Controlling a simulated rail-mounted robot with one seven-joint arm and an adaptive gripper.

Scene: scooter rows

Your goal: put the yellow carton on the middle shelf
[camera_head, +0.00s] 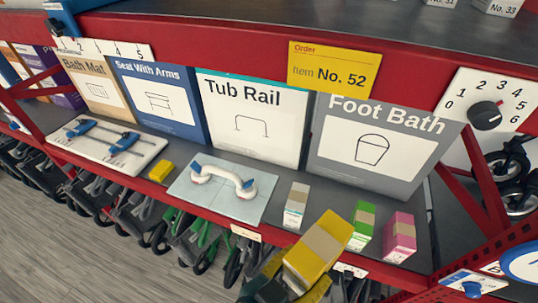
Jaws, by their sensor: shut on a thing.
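My gripper (290,282) is at the bottom of the view, shut on a yellow carton with a beige band (318,248). The carton is tilted in front of the shelf's red front edge, and its lower end is partly hidden by the gripper. The dark grey shelf (337,193) runs across the view below a higher shelf (300,30). A white carton (296,205), a green carton (362,225) and a pink carton (399,237) stand on it, behind and beside the held carton.
Large boxes, including Tub Rail (252,115) and Foot Bath (375,145), line the back. Scooters (130,210) are below.

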